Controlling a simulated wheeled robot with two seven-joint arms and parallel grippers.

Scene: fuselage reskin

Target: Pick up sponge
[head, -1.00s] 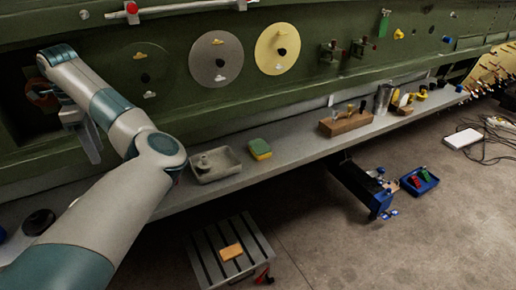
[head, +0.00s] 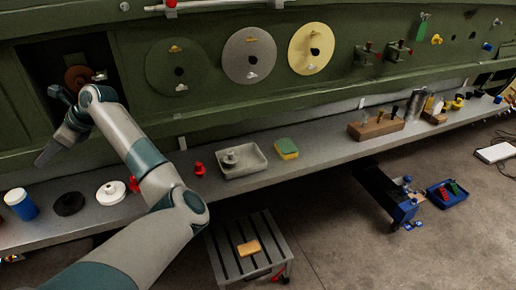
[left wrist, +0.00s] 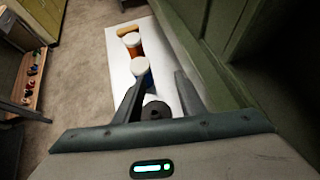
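A green and yellow sponge (head: 287,148) lies flat on the grey shelf, right of a grey tray (head: 243,171), in the head view. My left gripper (head: 48,128) is far left of it, in front of a dark opening in the green panel. In the left wrist view its two fingers (left wrist: 158,84) stand apart with nothing held between them. A black disc (left wrist: 155,110) shows beyond and between the fingers, on the shelf. The sponge is not visible in the left wrist view. My right gripper is not in view.
The shelf also holds a blue jar (head: 21,204), a black disc (head: 69,204), a white disc (head: 110,193), a red knob (head: 199,169) and a wooden block (head: 376,127). A slatted crate (head: 222,262) below bears an orange block (head: 249,247).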

